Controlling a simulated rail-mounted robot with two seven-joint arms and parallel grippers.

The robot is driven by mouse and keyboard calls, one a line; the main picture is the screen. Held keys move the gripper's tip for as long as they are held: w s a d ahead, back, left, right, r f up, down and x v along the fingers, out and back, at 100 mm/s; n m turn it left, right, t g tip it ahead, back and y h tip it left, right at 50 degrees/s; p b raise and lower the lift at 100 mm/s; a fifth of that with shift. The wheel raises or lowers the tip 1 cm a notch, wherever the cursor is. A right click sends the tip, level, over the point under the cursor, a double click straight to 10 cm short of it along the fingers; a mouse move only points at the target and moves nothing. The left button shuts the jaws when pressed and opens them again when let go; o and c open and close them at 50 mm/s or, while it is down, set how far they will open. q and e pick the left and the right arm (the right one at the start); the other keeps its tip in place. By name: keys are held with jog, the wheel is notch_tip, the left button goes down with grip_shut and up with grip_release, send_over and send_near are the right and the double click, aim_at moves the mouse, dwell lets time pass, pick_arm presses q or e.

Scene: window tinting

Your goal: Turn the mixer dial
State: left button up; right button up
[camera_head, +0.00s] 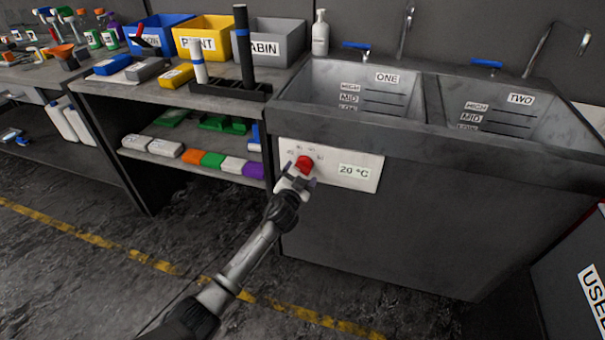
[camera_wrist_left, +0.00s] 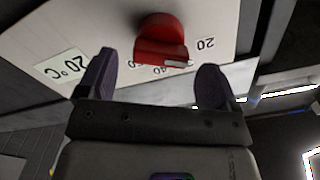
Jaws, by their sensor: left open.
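The mixer dial (camera_head: 304,163) is a red knob on a white panel (camera_head: 366,163) on the front of the sink unit. A label on the panel reads 20 °C. My left gripper (camera_head: 299,176) is at the panel, just below the dial. In the left wrist view the dial (camera_wrist_left: 162,40) stands ahead of and between the two fingers of my left gripper (camera_wrist_left: 158,82), which are apart. The fingers do not appear to touch it. Numbers, 20 and 40 among them, are printed around the dial. My right gripper is not in view.
Two sink basins marked ONE (camera_head: 386,78) and TWO (camera_head: 519,99) are above the panel. The floor in front of the sink is clear.

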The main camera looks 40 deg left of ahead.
aim_at(302, 170)
pick_arm(q)
jog(key=shift+b+x, duration=0.55)
jog(key=shift+x, duration=1)
jog(key=shift+w, duration=0.1)
jog(key=shift+c, duration=0.3)
jog(key=c, duration=0.9)
jog(key=shift+o, duration=0.2)
